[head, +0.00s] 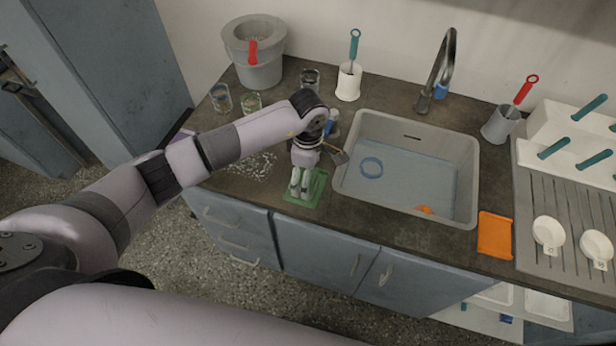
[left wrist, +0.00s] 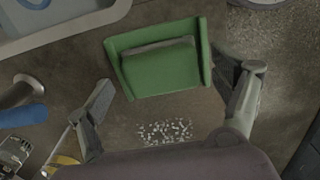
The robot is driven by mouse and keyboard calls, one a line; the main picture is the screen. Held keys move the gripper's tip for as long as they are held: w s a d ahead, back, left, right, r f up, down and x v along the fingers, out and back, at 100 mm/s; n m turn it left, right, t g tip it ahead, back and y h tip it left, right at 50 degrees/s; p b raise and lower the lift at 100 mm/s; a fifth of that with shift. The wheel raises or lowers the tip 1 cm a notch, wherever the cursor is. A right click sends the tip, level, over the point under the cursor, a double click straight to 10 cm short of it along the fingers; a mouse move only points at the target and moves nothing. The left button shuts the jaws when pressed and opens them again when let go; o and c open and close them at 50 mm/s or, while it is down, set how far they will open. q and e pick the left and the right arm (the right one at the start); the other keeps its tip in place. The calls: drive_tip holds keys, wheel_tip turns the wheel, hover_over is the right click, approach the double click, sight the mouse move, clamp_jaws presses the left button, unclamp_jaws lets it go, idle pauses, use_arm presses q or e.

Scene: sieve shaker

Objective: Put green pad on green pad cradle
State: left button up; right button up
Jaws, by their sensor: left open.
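The green pad cradle (head: 318,188) lies on the dark counter just left of the sink. It also shows in the left wrist view (left wrist: 127,42), with a raised rim. In that view a green block with a grey edge, which looks like the green pad (left wrist: 160,70), lies inside the cradle, slightly tilted against its rim. My left gripper (head: 300,190) points down over the cradle. In the left wrist view its fingers (left wrist: 165,78) are spread apart on either side of the cradle, with nothing between them gripped. My right gripper is not seen.
The sink (head: 350,150) holds a blue ring (head: 371,167) and an orange piece (head: 424,210). An orange tray (head: 495,236) lies right of it. White granules (head: 250,166) are scattered left of the cradle. Glass jars (head: 221,98) and a grey bucket (head: 257,68) stand behind.

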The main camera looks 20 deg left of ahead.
use_arm(q)
wheel_tip(320, 180, up, 10)
drive_tip(key=b, duration=0.1)
drive_tip(key=shift+r+b, duration=0.15)
drive_tip(key=shift+b, duration=0.25)
drive_tip(key=shift+d, duration=0.1)
